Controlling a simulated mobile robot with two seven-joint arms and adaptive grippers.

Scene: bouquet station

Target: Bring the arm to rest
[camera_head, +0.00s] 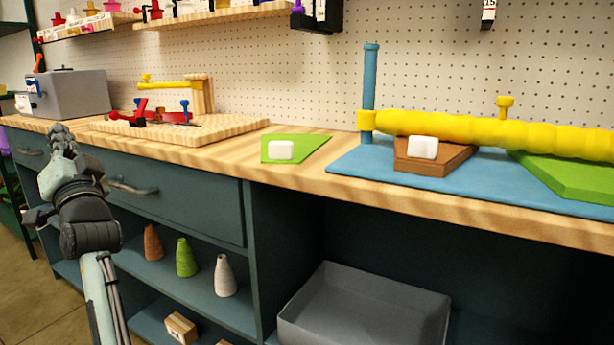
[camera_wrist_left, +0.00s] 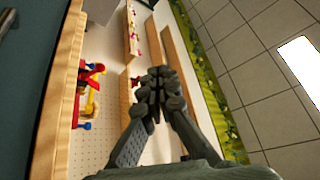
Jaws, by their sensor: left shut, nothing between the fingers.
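My left gripper (camera_head: 62,140) is raised at the far left, in front of the drawers and near the bench's front edge. It points upward and is clear of the bench objects. In the left wrist view its fingers (camera_wrist_left: 160,80) are together with nothing between them. My right gripper is in neither view.
The wooden bench top (camera_head: 230,150) carries a wooden tool board (camera_head: 200,132), a grey box (camera_head: 70,92), a green sheet (camera_head: 310,147) with a white block (camera_head: 281,150), and a blue mat (camera_head: 350,165) with a yellow roll (camera_head: 460,130). A grey bin (camera_head: 365,305) and vases (camera_head: 186,258) sit below.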

